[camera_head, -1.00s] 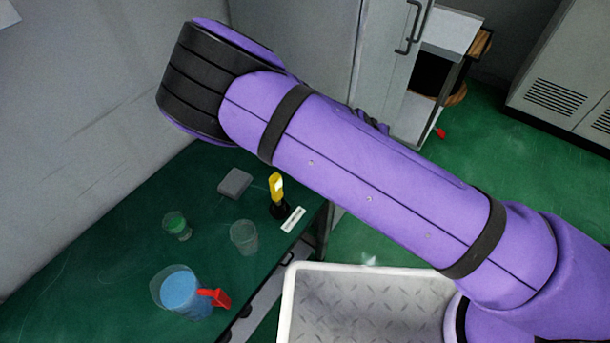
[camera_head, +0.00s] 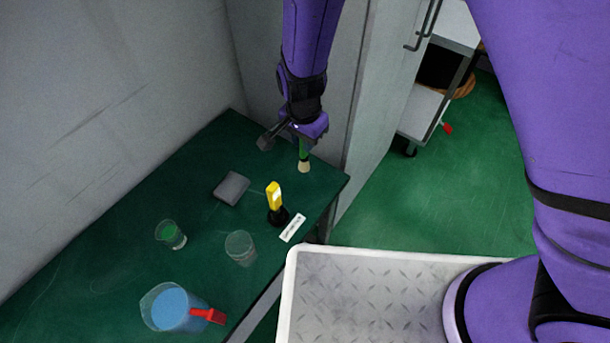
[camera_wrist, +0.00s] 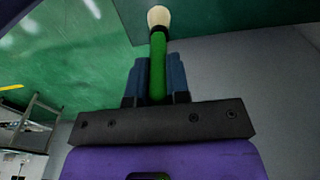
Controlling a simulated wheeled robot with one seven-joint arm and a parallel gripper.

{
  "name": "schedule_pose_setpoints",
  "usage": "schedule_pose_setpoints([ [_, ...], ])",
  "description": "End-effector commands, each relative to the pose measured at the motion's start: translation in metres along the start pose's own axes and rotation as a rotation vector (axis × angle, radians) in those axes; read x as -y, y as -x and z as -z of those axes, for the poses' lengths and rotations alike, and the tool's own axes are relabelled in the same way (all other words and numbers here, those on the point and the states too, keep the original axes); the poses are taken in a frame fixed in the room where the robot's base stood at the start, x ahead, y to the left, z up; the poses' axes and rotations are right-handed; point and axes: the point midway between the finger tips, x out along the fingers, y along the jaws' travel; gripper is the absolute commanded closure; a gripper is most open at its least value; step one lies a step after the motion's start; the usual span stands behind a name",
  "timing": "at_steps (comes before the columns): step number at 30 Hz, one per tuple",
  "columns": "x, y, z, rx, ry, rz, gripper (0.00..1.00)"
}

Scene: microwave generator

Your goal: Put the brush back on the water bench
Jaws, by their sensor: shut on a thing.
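The brush has a green handle and a pale bristle tip (camera_head: 304,167). My gripper (camera_head: 303,139) is shut on its green handle, and the bristles point down above the far right part of the green-topped bench (camera_head: 130,240). Whether the tip touches the bench top, I cannot tell. In the wrist view the green handle (camera_wrist: 158,62) sits between the two blue fingers of my gripper (camera_wrist: 157,80), with the pale tip beyond them.
A grey cabinet (camera_head: 385,100) stands close to the right.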

Motion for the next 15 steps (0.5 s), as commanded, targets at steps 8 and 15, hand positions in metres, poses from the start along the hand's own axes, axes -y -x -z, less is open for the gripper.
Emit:
schedule_pose_setpoints([
  [8,-0.001,-0.047,-0.002,0.000,-0.002,-0.003,1.00],
  [15,-0.001,-0.063,-0.003,-0.001,0.001,-0.002,1.00],
])
